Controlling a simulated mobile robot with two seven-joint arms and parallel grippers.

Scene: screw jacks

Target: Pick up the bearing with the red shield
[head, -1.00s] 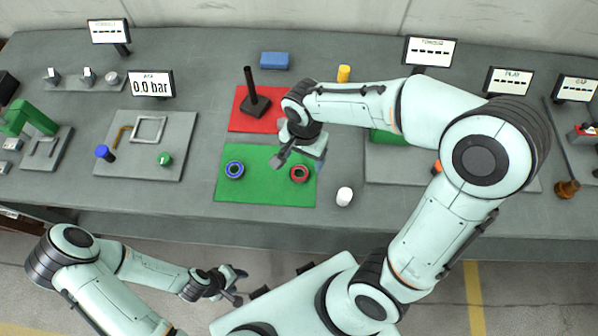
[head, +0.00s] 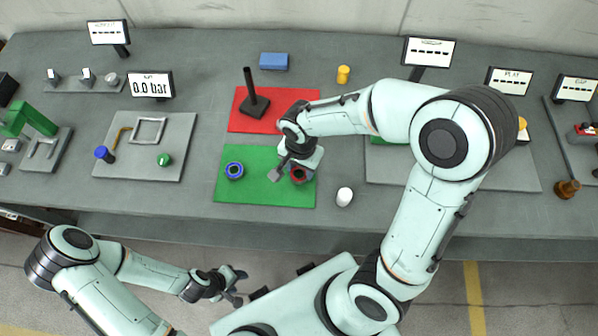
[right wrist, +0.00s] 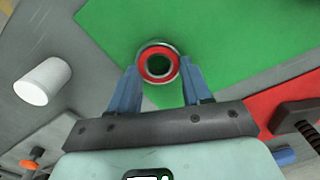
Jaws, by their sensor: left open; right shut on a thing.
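The bearing with the red shield (head: 298,176) is at the right side of the green mat (head: 262,192), partly covered by my right gripper in the head view. In the right wrist view this bearing (right wrist: 158,64) sits between the blue fingers of my right gripper (right wrist: 159,80), which is shut on it. I cannot tell whether it is clear of the mat. A bearing with a blue shield (head: 234,170) lies on the left of the mat. My left gripper (head: 238,287) is open and empty, in front of the bench.
A red mat (head: 275,116) with a black post (head: 252,95) lies behind the green mat. A white cylinder (head: 344,197) stands just right of it. A yellow cylinder (head: 343,75) and a blue block (head: 274,61) are further back.

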